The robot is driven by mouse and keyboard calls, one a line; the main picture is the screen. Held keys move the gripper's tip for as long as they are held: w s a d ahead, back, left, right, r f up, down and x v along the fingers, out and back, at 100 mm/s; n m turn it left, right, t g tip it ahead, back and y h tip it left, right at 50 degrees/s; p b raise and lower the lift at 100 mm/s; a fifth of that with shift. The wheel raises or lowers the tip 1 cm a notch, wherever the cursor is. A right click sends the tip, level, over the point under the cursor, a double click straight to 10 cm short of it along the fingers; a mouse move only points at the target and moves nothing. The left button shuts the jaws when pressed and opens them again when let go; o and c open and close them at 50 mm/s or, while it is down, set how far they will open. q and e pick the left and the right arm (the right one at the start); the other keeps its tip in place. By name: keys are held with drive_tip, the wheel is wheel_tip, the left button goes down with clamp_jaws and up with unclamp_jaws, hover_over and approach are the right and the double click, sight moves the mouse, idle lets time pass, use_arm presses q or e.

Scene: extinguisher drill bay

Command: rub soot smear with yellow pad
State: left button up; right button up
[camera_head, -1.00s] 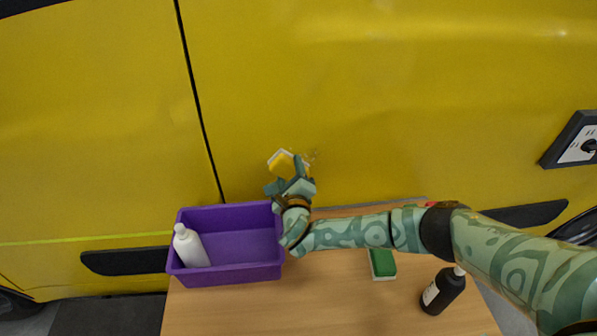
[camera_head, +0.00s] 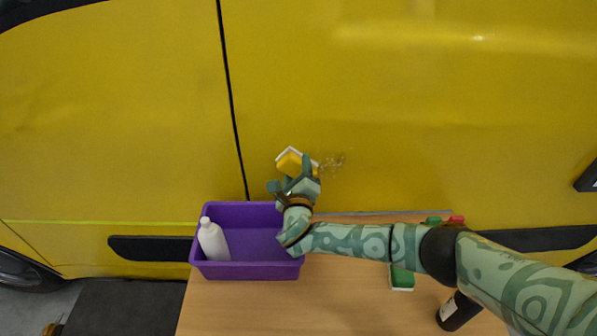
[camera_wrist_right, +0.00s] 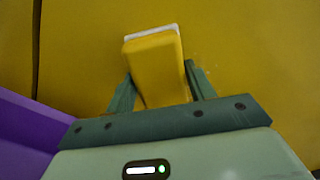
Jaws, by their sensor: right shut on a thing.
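The yellow pad (camera_head: 290,163), with a white layer on one face, is held in my right gripper (camera_head: 294,183), in front of the yellow vehicle panel. The right wrist view also shows the yellow pad (camera_wrist_right: 153,62) between the two fingers of the right gripper (camera_wrist_right: 160,85). The soot smear (camera_head: 331,165) is a faint speckled patch on the panel, just right of the pad in the head view. The pad lies beside the smear, not over its visible part. I cannot tell whether the pad touches the panel. My left gripper is not in view.
A purple bin (camera_head: 247,271) holding a white bottle (camera_head: 213,240) stands on the wooden table (camera_head: 290,310), left of my right arm. A green sponge (camera_head: 401,278) and a dark bottle (camera_head: 458,311) are at the right, near my arm. The table front is clear.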

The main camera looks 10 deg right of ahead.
drive_tip(key=shift+s+d+p, duration=0.2)
drive_tip(key=shift+d+p, duration=0.3)
drive_tip(key=shift+d, duration=0.3)
drive_tip(key=shift+s+d+p, duration=0.2)
drive_tip(key=shift+d+p, duration=0.25)
drive_tip(key=shift+d, duration=0.35)
drive_tip(key=shift+s+d+p, duration=0.15)
drive_tip(key=shift+d+p, duration=0.45)
drive_tip(key=shift+d, duration=0.75)
drive_tip(key=shift+s+d+p, duration=0.2)
drive_tip(key=shift+d+p, duration=0.1)
drive_tip(key=shift+d, duration=0.55)
drive_tip(key=shift+s+d+p, duration=0.15)
drive_tip(key=shift+d+p, duration=0.15)
drive_tip(key=shift+d, duration=0.55)
drive_tip(key=shift+s+d+p, duration=0.25)
drive_tip(key=shift+d+p, duration=0.05)
drive_tip(key=shift+d, duration=0.8)
drive_tip(key=shift+s+d+p, duration=0.2)
drive_tip(key=shift+d+p, duration=0.1)
drive_tip(key=shift+d, duration=0.8)
drive_tip(key=shift+f, duration=0.1)
drive_tip(key=shift+s+a, duration=0.1)
drive_tip(key=shift+s+p, duration=0.25)
drive_tip(key=shift+p, duration=0.05)
drive_tip(key=p, duration=0.3)
approach(349, 161)
drive_tip(key=shift+w, duration=0.1)
